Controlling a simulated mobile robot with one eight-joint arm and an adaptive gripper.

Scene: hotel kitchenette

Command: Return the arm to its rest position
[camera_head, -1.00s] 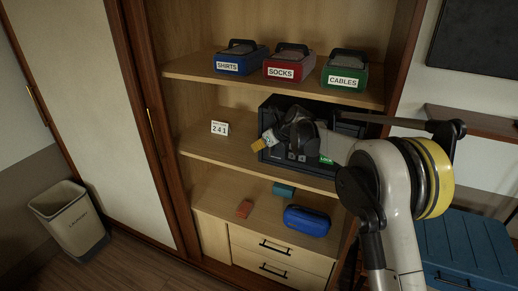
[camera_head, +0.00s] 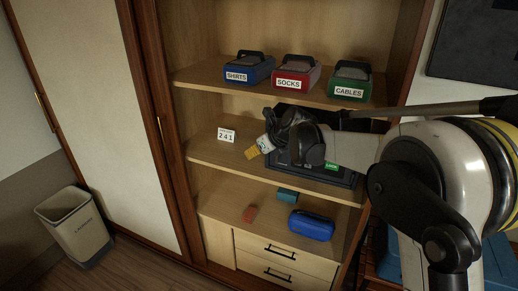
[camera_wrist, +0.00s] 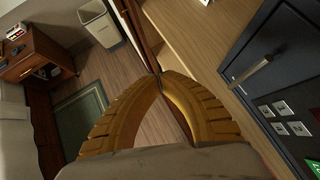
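My arm reaches across the right of the head view, and my gripper (camera_head: 252,152) with yellow fingers is in front of the middle shelf, between the "241" sign and the dark safe. In the wrist view, the two yellow fingertips of my gripper (camera_wrist: 160,76) meet, with nothing visible held between them. The dark safe (camera_head: 345,177) on the middle shelf is partly hidden by my arm. Its front, with a handle, buttons and a green label, shows at the right of the wrist view (camera_wrist: 275,75).
The "241" sign (camera_head: 227,135) stands left of my gripper. Blue (camera_head: 248,69), red (camera_head: 295,74) and green (camera_head: 348,82) labelled boxes are on the shelf above. A bin (camera_head: 75,227) stands at left.

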